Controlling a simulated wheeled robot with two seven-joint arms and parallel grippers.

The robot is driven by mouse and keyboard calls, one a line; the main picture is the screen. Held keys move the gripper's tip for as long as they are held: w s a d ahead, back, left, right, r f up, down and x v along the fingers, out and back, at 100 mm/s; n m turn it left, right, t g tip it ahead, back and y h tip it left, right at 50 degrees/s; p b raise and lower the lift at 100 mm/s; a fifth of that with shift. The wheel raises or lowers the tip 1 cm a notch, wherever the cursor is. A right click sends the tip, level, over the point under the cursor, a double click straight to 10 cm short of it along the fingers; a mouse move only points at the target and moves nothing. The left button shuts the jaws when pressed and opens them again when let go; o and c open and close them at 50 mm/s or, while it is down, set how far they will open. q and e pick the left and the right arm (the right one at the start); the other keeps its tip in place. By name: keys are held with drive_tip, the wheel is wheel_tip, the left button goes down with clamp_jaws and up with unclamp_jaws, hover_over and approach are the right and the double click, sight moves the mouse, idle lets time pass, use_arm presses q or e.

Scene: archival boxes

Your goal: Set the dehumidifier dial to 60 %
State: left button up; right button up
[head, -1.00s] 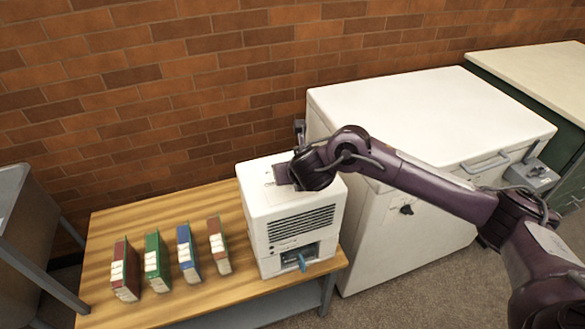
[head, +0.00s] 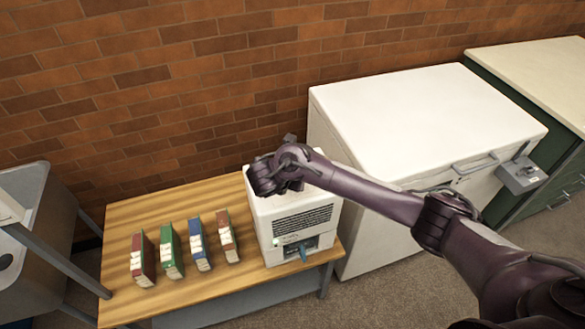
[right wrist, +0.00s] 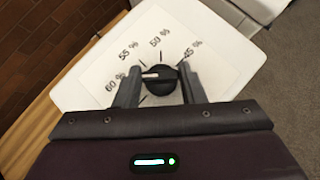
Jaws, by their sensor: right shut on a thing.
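The white dehumidifier (head: 305,215) stands on the wooden table's right end, with a vent grille and a blue piece low on its front. In the right wrist view its black dial (right wrist: 163,85) sits on a pale face printed 60 %, 55 %, 50 % and 45 %. The dial's white pointer (right wrist: 151,75) points left, toward the 60 % side; its exact alignment is hard to tell. My right gripper (right wrist: 160,90) is shut on the dial, one finger on each side. In the head view the right gripper (head: 268,178) covers the dial. My left gripper is not in view.
Several binders (head: 170,252) stand in a row on the table (head: 125,215), left of the dehumidifier. A large white chest (head: 420,115) stands close on the right. A brick wall (head: 120,100) is behind, and a grey metal unit (head: 25,240) is at left.

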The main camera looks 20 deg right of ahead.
drive_tip(key=shift+m, duration=0.3)
drive_tip(key=o, duration=1)
drive_tip(key=p+v, duration=0.1)
drive_tip(key=v, duration=0.6)
drive_tip(key=shift+s+a+r, duration=0.15)
drive_tip(key=shift+a+r, duration=0.1)
drive_tip(key=shift+a, duration=0.05)
